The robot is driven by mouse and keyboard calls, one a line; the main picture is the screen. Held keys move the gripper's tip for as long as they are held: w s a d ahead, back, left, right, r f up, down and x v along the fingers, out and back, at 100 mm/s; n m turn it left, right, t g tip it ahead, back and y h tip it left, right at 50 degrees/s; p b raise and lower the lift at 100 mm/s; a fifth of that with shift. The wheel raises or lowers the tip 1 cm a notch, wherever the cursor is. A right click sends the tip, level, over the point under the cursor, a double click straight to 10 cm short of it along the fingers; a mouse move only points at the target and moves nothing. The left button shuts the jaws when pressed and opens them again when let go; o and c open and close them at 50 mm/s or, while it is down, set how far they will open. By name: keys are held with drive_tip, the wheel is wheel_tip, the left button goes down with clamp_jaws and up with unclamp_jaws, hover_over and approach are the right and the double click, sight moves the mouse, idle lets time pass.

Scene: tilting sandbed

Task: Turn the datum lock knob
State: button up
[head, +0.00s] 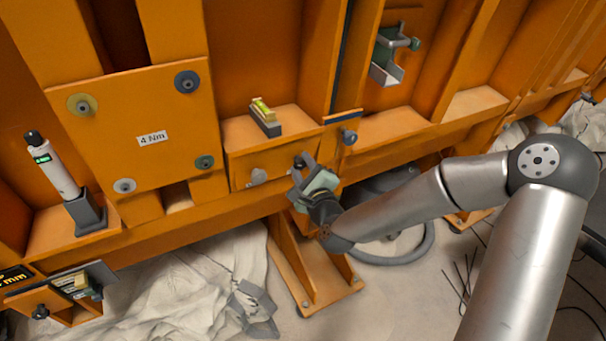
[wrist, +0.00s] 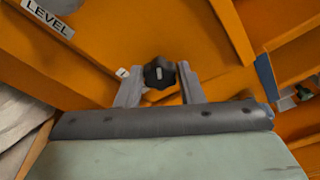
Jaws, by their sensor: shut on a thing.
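A black lobed knob (wrist: 158,73) sits on the orange panel face, between the two fingertips of my gripper (wrist: 160,80) in the wrist view. The fingers are shut on the knob from both sides. In the head view my gripper (head: 300,163) reaches the lower front of the orange frame, and its fingers mostly hide the knob there.
A plate labelled 4 Nm (head: 152,138) and a white handheld tool (head: 54,167) are farther left.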

drive_tip(key=n+b, duration=0.3)
drive_tip(key=shift+a+f+t, duration=0.1)
drive_tip(key=shift+f+t, duration=0.15)
drive_tip(key=shift+t, duration=0.15)
drive_tip(key=n+b, duration=0.3)
drive_tip(key=b, duration=0.1)
drive_tip(key=shift+f+n+t, duration=0.1)
drive_tip(key=shift+n+t, duration=0.2)
drive_tip(key=shift+n, duration=0.1)
drive_tip(key=n+b, duration=0.3)
drive_tip(key=b, duration=0.1)
drive_tip(key=n+t+b, duration=0.1)
drive_tip(key=n+b, duration=0.2)
drive_tip(key=b, duration=0.1)
drive_tip(key=shift+f+n+y, duration=0.15)
drive_tip(key=shift+n+y, duration=0.15)
drive_tip(key=shift+n, duration=0.1)
drive_tip(key=n+y+b, duration=0.1)
drive_tip(key=n+b, duration=0.3)
drive_tip(key=b, duration=0.2)
drive_tip(key=shift+n, duration=0.4)
drive_tip(key=n+b, duration=0.1)
drive_tip(key=n+y+b, duration=0.1)
drive_tip(key=n+b, duration=0.1)
drive_tip(key=shift+r, duration=0.25)
drive_tip(key=shift+n, duration=0.3)
drive_tip(key=o, duration=0.9)
